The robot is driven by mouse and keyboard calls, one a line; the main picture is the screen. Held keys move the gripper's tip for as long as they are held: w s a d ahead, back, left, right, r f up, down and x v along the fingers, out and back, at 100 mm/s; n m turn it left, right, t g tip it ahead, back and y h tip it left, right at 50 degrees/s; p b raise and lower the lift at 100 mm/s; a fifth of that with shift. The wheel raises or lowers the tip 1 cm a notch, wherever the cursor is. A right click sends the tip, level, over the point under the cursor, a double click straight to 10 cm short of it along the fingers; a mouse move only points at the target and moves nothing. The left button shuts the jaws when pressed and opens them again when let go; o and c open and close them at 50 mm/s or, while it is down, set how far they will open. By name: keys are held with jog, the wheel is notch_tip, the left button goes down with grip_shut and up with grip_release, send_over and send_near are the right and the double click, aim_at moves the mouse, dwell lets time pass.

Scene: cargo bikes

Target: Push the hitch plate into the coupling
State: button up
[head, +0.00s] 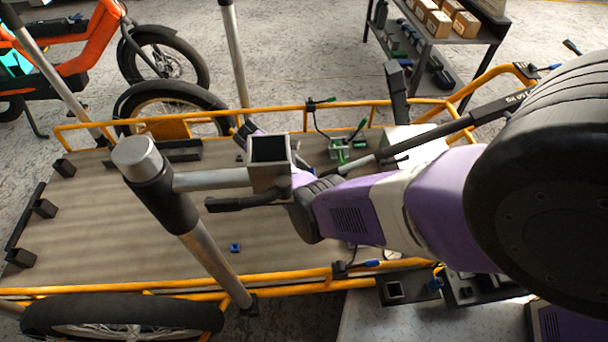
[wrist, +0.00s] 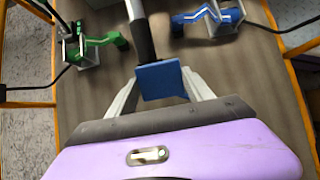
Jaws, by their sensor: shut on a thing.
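In the wrist view my gripper (wrist: 162,80) has its two pale fingers shut on a flat blue plate (wrist: 160,83), which I take for the hitch plate. A dark rod (wrist: 142,38) with a pale top runs up behind the plate; I cannot tell whether they are joined. A metal bracket with a green lever (wrist: 97,46) is ahead to the left. A similar bracket with a blue lever (wrist: 214,17) is ahead to the right. Both are apart from the plate; which is the coupling is unclear. In the head view my arm hides the fingers and plate, while the green-levered bracket (head: 342,148) shows.
An orange-railed cargo bed (head: 130,220) lies below. A metal post (head: 200,252) with a square socket (head: 268,165) stands left of my arm. A small blue block (head: 235,247) lies on the bed. A shelf with boxes (head: 437,23) stands behind.

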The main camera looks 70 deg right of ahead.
jog(key=o, duration=1.6)
jog(key=shift+o, duration=0.2)
jog(key=p+v, duration=0.2)
jog(key=v, duration=0.5)
jog(key=shift+w+r, duration=0.2)
jog(key=shift+r, duration=0.1)
